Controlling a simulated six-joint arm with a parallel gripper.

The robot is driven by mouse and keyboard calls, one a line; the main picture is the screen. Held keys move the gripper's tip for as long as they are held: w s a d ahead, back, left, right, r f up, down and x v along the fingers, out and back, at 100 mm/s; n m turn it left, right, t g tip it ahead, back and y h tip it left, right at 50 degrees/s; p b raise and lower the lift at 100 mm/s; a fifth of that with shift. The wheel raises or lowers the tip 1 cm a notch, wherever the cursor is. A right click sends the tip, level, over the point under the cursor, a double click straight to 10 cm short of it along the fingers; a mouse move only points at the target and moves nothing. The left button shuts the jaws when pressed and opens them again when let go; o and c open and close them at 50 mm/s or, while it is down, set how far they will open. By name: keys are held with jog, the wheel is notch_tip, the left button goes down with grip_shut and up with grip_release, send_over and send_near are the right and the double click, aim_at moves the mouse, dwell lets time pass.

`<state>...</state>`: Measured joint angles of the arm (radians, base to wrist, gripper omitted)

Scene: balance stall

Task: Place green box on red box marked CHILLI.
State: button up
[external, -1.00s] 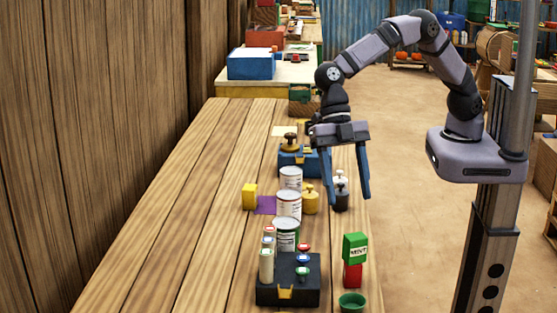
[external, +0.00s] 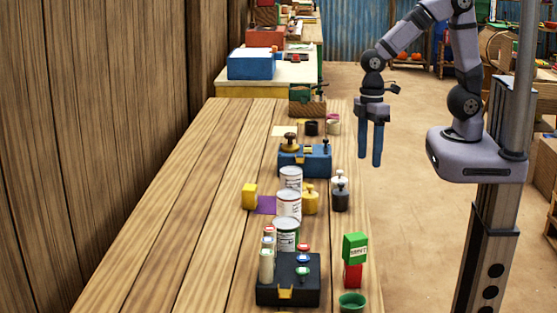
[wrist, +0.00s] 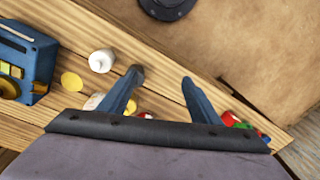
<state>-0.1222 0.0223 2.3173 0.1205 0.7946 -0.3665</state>
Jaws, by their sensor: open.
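The green box (external: 355,247), with a white label that seems to read MINT, sits upright on top of the red box (external: 353,275) near the right edge of the table. The lettering on the red box cannot be read. There, red and green shapes show partly behind the right finger, too small to tell apart.
A green bowl (external: 352,303) stands in front of the red box. A black block with several small-topped jars (external: 288,290) is to the left. White tins (external: 289,205), weights (external: 340,199) and a blue scale (external: 304,160) stand farther back. The table's left side is clear.

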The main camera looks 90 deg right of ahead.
jog(key=s+d+f+m+h, duration=0.1)
jog(key=s+d+m, duration=0.3)
jog(key=s+d, duration=0.1)
jog(key=shift+s+d+f+m, duration=0.3)
jog(key=shift+s+d+f, duration=0.1)
jog(key=shift+s, duration=0.15)
dwell(0.7)
